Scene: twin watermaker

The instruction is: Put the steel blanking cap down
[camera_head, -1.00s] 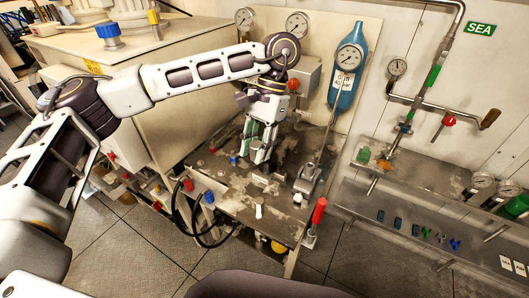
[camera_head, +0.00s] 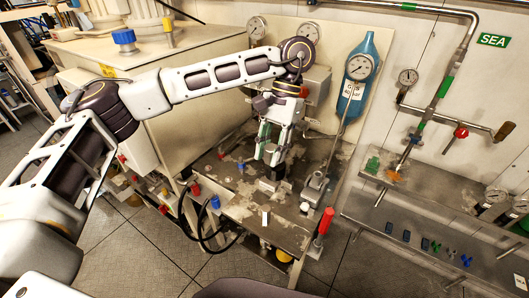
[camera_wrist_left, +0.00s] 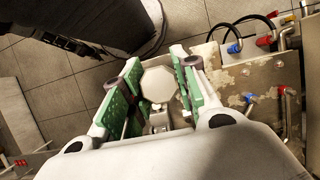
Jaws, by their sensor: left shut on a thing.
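The steel blanking cap (camera_wrist_left: 160,84) shows in the left wrist view as a pale octagonal face between the green finger pads. My left gripper (camera_head: 272,157) is shut on it. My right gripper is not in view.
A lever-handled fitting (camera_head: 313,187) stands right of the gripper. A small white piece (camera_head: 265,218) lies on the bench's front part. A red-handled tool (camera_head: 326,221) is at the right edge. A blue gauge bottle (camera_head: 357,80) stands behind. Black hoses loop at front left.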

